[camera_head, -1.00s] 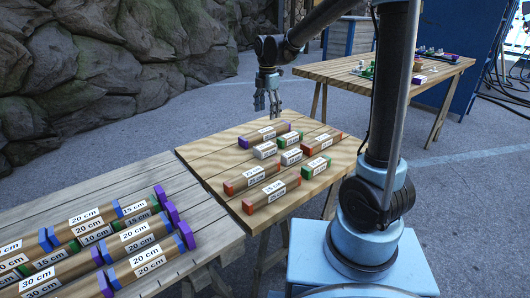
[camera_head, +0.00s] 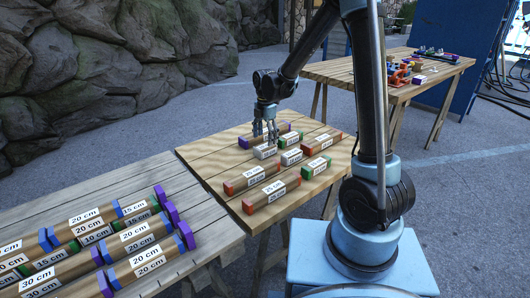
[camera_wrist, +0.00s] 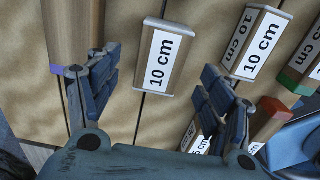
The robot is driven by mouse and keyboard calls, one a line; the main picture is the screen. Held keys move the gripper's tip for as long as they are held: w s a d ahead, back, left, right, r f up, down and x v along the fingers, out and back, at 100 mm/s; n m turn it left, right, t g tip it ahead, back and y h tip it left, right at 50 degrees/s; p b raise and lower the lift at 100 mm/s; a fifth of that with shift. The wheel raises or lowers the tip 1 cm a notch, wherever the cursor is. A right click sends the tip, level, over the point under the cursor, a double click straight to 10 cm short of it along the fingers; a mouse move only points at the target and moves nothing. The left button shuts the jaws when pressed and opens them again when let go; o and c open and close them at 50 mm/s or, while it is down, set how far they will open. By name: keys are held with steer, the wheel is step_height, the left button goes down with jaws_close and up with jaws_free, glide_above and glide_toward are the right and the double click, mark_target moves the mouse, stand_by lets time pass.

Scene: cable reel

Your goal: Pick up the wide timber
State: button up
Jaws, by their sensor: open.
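Several labelled timbers lie on the near wooden table (camera_head: 205,152); none is marked as wide, so I cannot tell which the task means. My gripper (camera_head: 265,134) is low over the table's far left part, open and empty. In the wrist view, a short pale-ended 10 cm timber (camera_wrist: 158,85) lies ahead, between the lines of my spread fingers (camera_wrist: 160,75). It also shows just below my gripper in the head view (camera_head: 265,153). A long purple-ended timber (camera_wrist: 73,30) lies left of it, partly behind my left finger. A second 10 cm timber (camera_wrist: 269,24) lies to its right.
Red-ended timbers (camera_head: 272,194) and a green-ended one (camera_head: 316,168) lie nearer on the same table. A grey plank table (camera_head: 215,238) with more labelled timbers stands at the lower left. Another table (camera_head: 340,72) with small items stands behind.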

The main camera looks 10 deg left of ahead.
mark_target(265, 146)
steer(key=shift+f, duration=2.7)
steer(key=c, duration=1.2)
